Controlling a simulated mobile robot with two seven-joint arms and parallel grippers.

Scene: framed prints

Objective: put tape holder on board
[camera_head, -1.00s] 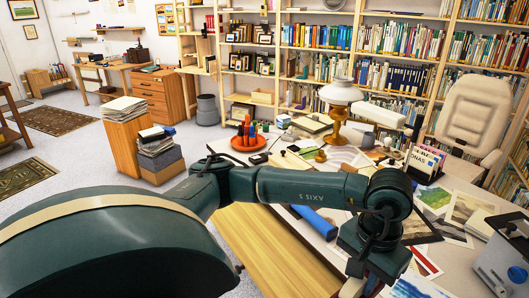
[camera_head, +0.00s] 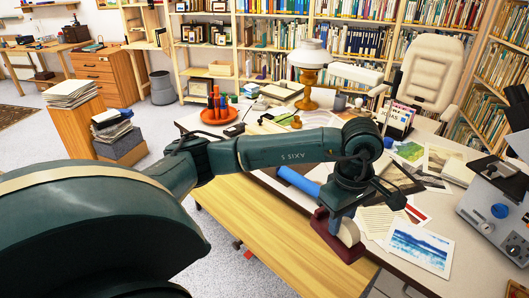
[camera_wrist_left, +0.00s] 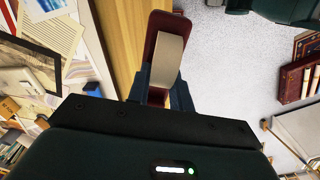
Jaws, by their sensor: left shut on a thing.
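The dark red tape holder (camera_head: 335,243) with its cream tape roll (camera_head: 350,231) hangs upright-looking from my left gripper (camera_head: 340,212). In the left wrist view, the tape holder (camera_wrist_left: 151,32) sits between the fingers of the left gripper (camera_wrist_left: 160,92), which is shut on it. A long light wooden board-like surface (camera_head: 262,235) runs along the front of the desk, and the holder appears over its right part, near the desk edge. I cannot tell whether the holder touches it. My left arm covers part of the desk. My right gripper is not in view.
The desk (camera_head: 420,212) holds loose prints, including a blue sea picture (camera_head: 420,246), and a blue roll (camera_head: 298,181). A lamp (camera_head: 309,62) and a red pen tray (camera_head: 216,114) stand farther back. A grey machine (camera_head: 497,212) stands at the right.

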